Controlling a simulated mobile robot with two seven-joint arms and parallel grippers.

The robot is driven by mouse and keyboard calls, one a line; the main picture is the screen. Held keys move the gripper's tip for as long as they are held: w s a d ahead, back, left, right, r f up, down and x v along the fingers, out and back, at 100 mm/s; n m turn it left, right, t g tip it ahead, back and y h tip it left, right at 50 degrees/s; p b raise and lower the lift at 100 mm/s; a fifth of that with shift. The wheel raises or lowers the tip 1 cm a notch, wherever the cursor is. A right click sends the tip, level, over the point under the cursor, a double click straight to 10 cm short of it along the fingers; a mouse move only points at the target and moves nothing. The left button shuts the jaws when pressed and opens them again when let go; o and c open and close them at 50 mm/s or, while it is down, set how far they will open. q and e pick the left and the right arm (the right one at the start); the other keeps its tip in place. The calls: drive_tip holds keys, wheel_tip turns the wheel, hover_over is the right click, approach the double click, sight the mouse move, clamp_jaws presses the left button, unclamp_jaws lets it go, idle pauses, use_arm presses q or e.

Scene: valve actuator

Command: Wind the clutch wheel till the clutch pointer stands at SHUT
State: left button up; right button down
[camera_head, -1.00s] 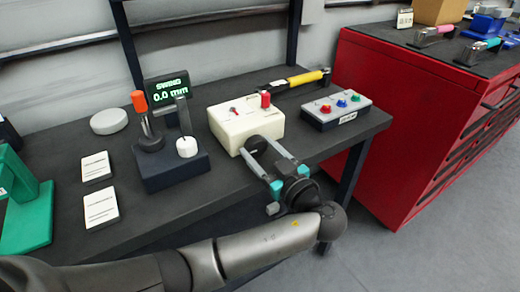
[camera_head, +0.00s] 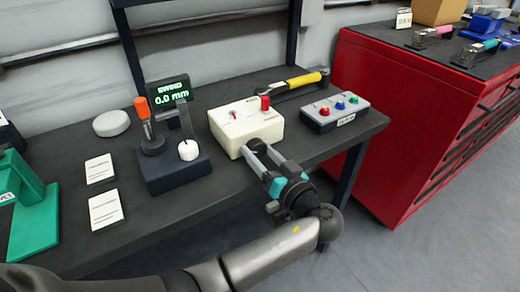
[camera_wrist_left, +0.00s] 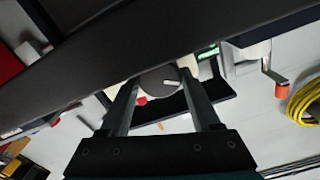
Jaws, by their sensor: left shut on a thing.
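The cream box (camera_head: 247,126) stands on the dark bench. Its top carries a small red pointer (camera_head: 233,114) on the left and a red knob (camera_head: 265,103) on the right; the lettering by the pointer is too small to read. The dark clutch wheel (camera_head: 256,145) is on the box's front face, partly hidden by my fingers. My left gripper (camera_head: 259,153) is shut on the wheel's rim. In the left wrist view the wheel (camera_wrist_left: 160,81), a grey disc with a white mark, sits between the fingertips of my left gripper (camera_wrist_left: 160,88). My right gripper is not in view.
A button box (camera_head: 335,111) with red, blue and green buttons is right of the cream box. A dark fixture (camera_head: 175,170) with a display reading 0.0 mm is left. A yellow-handled tool (camera_head: 303,80) lies behind. White cards and a green stand (camera_head: 35,220) are farther left.

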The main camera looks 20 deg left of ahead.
use_arm(q)
drive_tip(key=shift+r+m, duration=0.1)
drive_tip(key=shift+m, duration=0.6)
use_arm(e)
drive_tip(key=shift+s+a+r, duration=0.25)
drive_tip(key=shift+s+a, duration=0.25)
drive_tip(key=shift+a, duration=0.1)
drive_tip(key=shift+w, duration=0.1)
use_arm(q)
drive_tip(key=o, duration=1)
drive_tip(key=shift+c, duration=0.2)
drive_tip(key=o, duration=0.4)
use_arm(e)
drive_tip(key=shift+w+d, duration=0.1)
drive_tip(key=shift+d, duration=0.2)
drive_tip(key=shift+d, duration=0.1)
